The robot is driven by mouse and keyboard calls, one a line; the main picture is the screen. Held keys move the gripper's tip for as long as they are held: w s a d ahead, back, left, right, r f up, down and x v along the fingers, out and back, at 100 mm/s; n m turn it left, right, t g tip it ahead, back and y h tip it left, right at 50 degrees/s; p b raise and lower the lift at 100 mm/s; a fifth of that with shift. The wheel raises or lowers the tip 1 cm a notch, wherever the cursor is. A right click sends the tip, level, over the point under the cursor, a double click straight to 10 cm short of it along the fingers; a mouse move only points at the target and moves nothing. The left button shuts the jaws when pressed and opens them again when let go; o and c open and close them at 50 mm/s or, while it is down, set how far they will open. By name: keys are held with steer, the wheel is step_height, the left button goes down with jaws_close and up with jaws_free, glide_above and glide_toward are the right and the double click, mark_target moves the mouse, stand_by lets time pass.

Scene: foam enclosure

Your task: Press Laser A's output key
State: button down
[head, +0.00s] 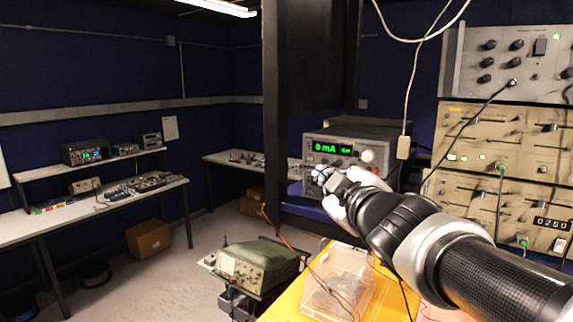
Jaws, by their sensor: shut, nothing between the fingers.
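A grey bench unit (374,133) with a green display reading "0 mA" stands on a shelf at the centre, with a pale round knob at the right of its front. I cannot read any label naming it Laser A. Its lower front, where small keys sit, is partly hidden by my gripper (322,176). My gripper is shut and empty, close in front of the unit's lower left front. I cannot tell whether it touches the unit.
Rack instruments with knobs and cables (512,130) fill the right side. A black post (305,85) stands left of the unit. A clear plastic box (340,280) lies on a yellow surface below my arm, beside a green-grey instrument (258,265). Cables hang near the arm.

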steer(key=shift+w+d+p, duration=0.65)
steer(key=shift+w+d, duration=0.2)
steer(key=shift+w, duration=0.35)
steer(key=shift+w+d+p, duration=0.65)
steer(key=shift+w+d, duration=0.25)
steer(key=shift+w, duration=0.25)
steer(key=shift+w+d+p, duration=0.65)
steer(key=shift+w+d, duration=0.2)
steer(key=shift+w, duration=0.35)
steer(key=shift+w, duration=0.1)
steer(key=shift+w+d, duration=0.25)
steer(key=shift+d+p, duration=0.1)
steer(key=shift+p, duration=0.2)
